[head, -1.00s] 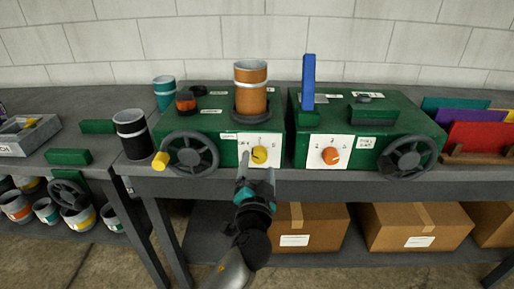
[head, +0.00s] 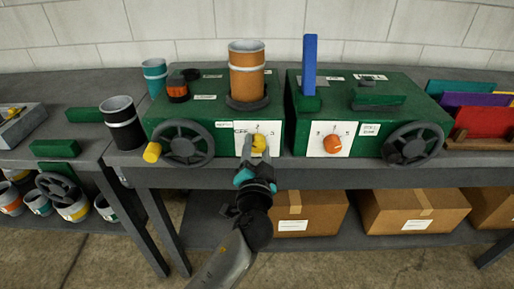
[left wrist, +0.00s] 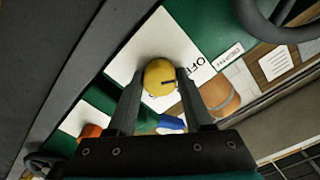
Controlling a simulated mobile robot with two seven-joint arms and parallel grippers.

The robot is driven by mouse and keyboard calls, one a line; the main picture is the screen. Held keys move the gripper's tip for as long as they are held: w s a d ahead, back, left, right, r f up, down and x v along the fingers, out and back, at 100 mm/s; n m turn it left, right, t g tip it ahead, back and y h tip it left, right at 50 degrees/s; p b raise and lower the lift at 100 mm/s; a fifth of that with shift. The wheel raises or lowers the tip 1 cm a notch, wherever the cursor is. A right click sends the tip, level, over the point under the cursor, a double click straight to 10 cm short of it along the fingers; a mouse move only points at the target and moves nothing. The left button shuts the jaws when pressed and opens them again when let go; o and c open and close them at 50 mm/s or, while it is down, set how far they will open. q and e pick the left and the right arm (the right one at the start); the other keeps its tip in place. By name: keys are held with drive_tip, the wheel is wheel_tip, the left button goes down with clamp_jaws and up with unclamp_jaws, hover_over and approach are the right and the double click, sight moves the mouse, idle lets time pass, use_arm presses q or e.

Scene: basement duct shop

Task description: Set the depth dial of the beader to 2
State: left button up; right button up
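A green machine (head: 186,116) stands on the bench, left of centre. On its front is a white plate with a yellow dial (head: 259,143), which also shows in the left wrist view (left wrist: 158,76). A dark mark on the dial points roughly toward the "OFF" print in the wrist view; the other plate marks are partly covered. My left gripper (head: 257,151) is at this dial. Its fingers (left wrist: 161,80) lie on both sides of the dial, with no clear gap, so it appears shut on it. My right gripper is not in view.
A second green machine (head: 368,117) with an orange dial (head: 333,145) and a blue lever (head: 309,66) stands to the right. A handwheel (head: 186,143) with a yellow knob is left of the yellow dial. An orange pipe (head: 247,73) stands on top. Cardboard boxes (head: 412,208) are below.

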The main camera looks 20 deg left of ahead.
use_arm(q)
drive_tip(key=c, duration=0.6)
drive_tip(key=shift+c, duration=0.6)
clamp_jaws()
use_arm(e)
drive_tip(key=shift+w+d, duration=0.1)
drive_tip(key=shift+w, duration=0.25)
